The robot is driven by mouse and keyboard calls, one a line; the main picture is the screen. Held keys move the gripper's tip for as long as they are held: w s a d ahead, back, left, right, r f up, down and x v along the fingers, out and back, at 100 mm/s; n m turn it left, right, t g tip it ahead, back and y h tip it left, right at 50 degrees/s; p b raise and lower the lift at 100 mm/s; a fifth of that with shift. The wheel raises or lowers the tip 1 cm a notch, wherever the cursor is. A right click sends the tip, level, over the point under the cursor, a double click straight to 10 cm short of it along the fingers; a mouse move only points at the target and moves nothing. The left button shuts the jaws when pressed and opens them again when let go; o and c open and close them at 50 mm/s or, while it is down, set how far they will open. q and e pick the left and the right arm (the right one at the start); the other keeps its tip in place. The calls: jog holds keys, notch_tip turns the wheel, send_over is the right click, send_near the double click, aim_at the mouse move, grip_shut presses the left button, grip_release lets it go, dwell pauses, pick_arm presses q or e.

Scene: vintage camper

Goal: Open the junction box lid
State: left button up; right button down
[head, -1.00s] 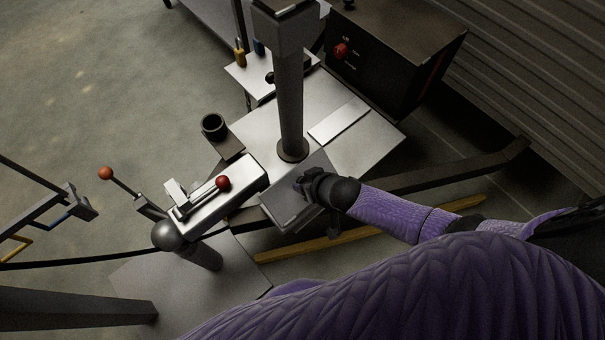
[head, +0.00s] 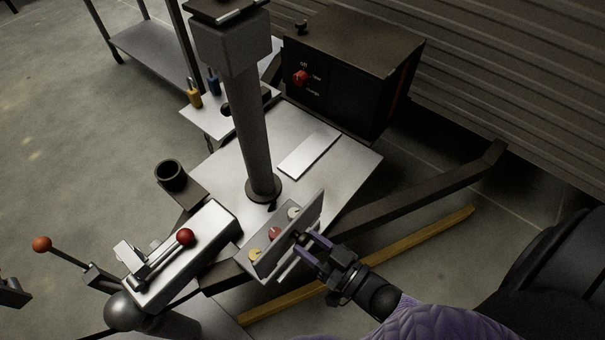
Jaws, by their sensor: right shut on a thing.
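The junction box (head: 268,232) sits on the trailer hitch frame, just below the foot of the grey post. Its interior shows white, red and yellow round parts. Its flat grey lid (head: 281,251) is raised and stands up along the box's lower right side. My right gripper (head: 306,241) is shut on the lid near the middle of its length, reaching in from the lower right. The fingertips are partly hidden against the plate.
The grey post (head: 247,130) rises right behind the box. A metal coupler with a red-knobbed lever (head: 185,237) lies to its left. A dark cabinet with a red knob (head: 352,75) stands behind. Open floor lies to the lower right, past a yellow bar (head: 405,246).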

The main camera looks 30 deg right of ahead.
jog(key=shift+s+d+f+t+b, duration=0.2)
jog(key=shift+s+f+t+b, duration=0.25)
jog(key=shift+b, duration=0.55)
pick_arm(q)
jog(key=x, duration=0.3)
jog(key=shift+w+d+f+b, duration=0.15)
jog(key=shift+b, duration=0.15)
pick_arm(e)
jog(key=shift+t+y, duration=0.3)
jog(key=shift+t, duration=0.15)
pick_arm(q)
jog(key=shift+s, duration=0.4)
pick_arm(e)
jog(key=shift+r, duration=0.1)
jog(key=shift+c, duration=1.1)
grip_release()
pick_arm(q)
jog(key=shift+w, duration=0.2)
